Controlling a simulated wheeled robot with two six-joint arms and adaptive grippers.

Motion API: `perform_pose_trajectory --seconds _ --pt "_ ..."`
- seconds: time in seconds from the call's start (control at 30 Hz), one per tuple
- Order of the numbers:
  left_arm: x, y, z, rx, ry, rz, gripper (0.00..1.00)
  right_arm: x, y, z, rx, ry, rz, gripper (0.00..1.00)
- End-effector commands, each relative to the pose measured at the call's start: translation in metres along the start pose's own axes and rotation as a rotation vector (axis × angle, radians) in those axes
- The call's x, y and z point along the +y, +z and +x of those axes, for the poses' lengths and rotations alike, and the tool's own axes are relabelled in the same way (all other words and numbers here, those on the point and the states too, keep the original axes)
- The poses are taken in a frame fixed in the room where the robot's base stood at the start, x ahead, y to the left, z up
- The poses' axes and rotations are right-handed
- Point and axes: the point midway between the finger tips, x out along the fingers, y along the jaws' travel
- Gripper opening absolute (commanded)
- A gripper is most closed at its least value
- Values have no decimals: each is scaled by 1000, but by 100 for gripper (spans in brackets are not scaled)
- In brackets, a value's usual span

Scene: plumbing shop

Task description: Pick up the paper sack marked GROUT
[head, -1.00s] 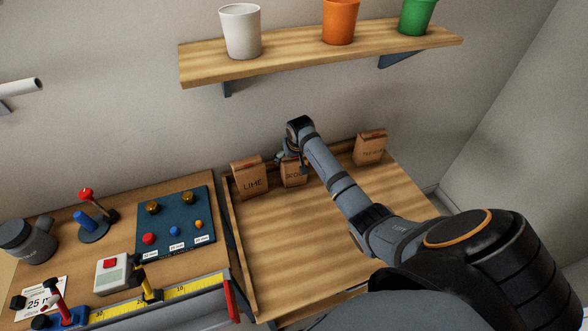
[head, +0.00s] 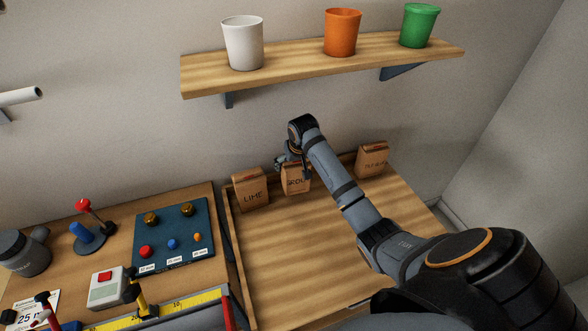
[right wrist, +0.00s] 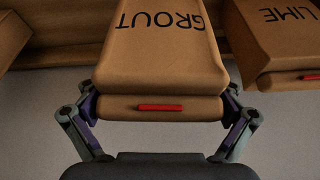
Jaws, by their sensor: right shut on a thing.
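The brown paper sack marked GROUT (head: 297,184) stands upright at the back of a wooden tray, partly covered by my right arm. In the right wrist view the sack marked GROUT (right wrist: 160,60) fills the middle, with its folded top and a red strip facing me. My right gripper (head: 294,166) is at the top of this sack. In the right wrist view the right gripper (right wrist: 162,102) has one finger on each side of the sack and is shut on it. My left gripper is out of view.
A sack marked LIME (head: 252,194) stands close on the left. Another sack (head: 372,160), its label hard to read, stands at the right. The wooden tray (head: 290,265) is clear in front. A shelf (head: 320,62) with three cups hangs above. A bench with tools is left.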

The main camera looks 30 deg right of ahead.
Motion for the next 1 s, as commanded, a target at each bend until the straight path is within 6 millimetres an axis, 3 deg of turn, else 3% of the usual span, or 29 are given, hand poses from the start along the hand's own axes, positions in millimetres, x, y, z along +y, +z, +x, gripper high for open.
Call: perform_pose_trajectory --seconds 0.17,0.3,0.5,0.7,1.0 --pt "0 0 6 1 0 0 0 -4 12 -48 13 1 -4 31" --pt "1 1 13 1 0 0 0 -8 40 -73 10 1 -4 31" --pt "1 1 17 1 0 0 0 -12 66 -102 9 0 -3 31" --pt "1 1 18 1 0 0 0 -14 78 -115 6 -1 -2 31" --pt "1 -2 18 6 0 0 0 -14 80 -117 6 -1 -1 31"
